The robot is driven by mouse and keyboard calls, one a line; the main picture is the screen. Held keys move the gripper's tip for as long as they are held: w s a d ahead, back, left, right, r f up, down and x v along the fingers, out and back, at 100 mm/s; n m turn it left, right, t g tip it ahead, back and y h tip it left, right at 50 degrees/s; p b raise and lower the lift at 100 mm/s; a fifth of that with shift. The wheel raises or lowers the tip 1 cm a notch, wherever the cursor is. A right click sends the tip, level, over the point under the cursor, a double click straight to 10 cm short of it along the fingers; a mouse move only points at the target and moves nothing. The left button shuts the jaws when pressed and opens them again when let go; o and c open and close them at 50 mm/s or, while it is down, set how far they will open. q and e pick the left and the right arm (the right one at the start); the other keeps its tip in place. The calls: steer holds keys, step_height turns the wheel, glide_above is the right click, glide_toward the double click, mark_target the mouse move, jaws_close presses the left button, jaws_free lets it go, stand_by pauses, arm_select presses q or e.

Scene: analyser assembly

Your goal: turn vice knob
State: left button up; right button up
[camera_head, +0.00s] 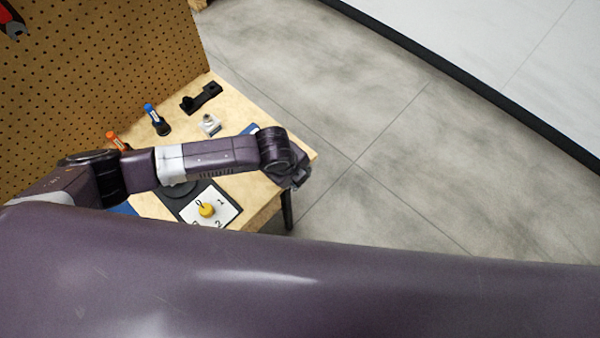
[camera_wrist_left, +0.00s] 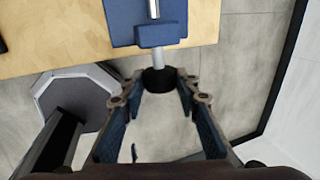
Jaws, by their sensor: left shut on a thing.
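The blue vice (camera_wrist_left: 148,22) sits at the table's edge in the left wrist view, with a metal shaft that ends in a black knob (camera_wrist_left: 159,80) beyond the edge. In the head view only a small blue piece of the vice (camera_head: 250,130) shows behind my left arm. My left gripper (camera_wrist_left: 159,90) is shut on the black knob, with one fingertip on each side of it. In the head view this gripper (camera_head: 293,176) is over the table's right edge, and its fingers and the knob are hidden. My right gripper is in neither view.
The wooden table (camera_head: 262,205) has a pegboard (camera_head: 110,60) behind it. A numbered panel with a yellow knob (camera_head: 207,209) lies below my arm in the picture. A black part (camera_head: 201,97), a small grey part (camera_head: 209,124) and blue (camera_head: 152,113) and orange (camera_head: 113,138) handled tools stand behind it. Floor beyond is clear.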

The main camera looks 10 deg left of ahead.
arm_select(q)
steer(key=shift+s+a+f+t+h, duration=0.1)
steer(key=shift+s+t+h, duration=0.1)
steer(key=shift+t+h, duration=0.6)
steer(key=shift+t, duration=0.3)
steer(key=o, duration=1.2)
steer(key=shift+c, duration=0.2)
steer(key=v, duration=1.2)
